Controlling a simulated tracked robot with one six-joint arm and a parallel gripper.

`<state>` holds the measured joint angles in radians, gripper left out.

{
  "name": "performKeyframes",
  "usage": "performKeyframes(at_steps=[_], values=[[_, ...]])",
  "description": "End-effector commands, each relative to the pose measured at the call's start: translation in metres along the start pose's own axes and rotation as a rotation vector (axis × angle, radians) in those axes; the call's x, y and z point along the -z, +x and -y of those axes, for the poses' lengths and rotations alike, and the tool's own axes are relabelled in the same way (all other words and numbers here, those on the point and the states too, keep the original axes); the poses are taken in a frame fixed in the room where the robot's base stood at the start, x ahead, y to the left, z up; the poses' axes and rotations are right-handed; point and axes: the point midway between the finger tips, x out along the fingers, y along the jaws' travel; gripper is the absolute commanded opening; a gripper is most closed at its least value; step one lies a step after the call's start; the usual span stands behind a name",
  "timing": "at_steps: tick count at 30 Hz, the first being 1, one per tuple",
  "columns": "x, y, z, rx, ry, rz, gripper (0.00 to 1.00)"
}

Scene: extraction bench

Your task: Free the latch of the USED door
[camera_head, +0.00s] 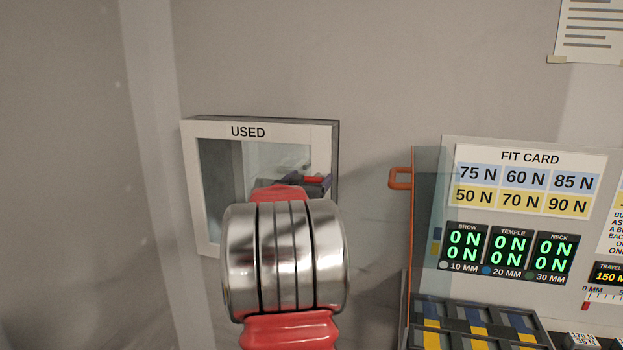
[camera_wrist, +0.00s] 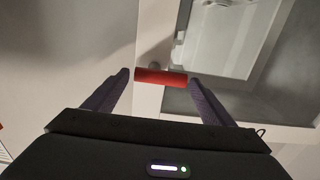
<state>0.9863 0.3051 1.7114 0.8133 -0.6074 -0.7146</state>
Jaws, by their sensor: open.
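The USED door (camera_head: 213,129) is a white-framed glass panel on a shallow box on the wall, and it looks shut. Its latch (camera_wrist: 160,77) is a red bar on a small round mount at the frame, seen in the wrist view. The bar lies crosswise between the two dark fingertips of my gripper (camera_wrist: 158,78), with a gap at the left finger; the right finger is very near its end, and contact is unclear. In the head view the red latch (camera_head: 313,180) shows just above my arm, which hides the lower right of the door. My gripper is open.
To the right stands a panel with a FIT CARD (camera_head: 530,182), green number displays (camera_head: 510,255) and an orange handle (camera_head: 400,178) at its left edge. A tray with dark and yellow slots (camera_head: 470,325) lies below it. The wall left of the door is bare.

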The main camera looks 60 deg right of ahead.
Motion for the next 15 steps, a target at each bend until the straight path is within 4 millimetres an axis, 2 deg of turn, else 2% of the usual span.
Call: performKeyframes(at_steps=[6, 15], values=[[0.0, 0.0119, 0.0001, 0.0, 0.0, 0.0, 0.77], [0.0, 0.0124, 0.0001, 0.0, 0.0, 0.0, 0.75]])
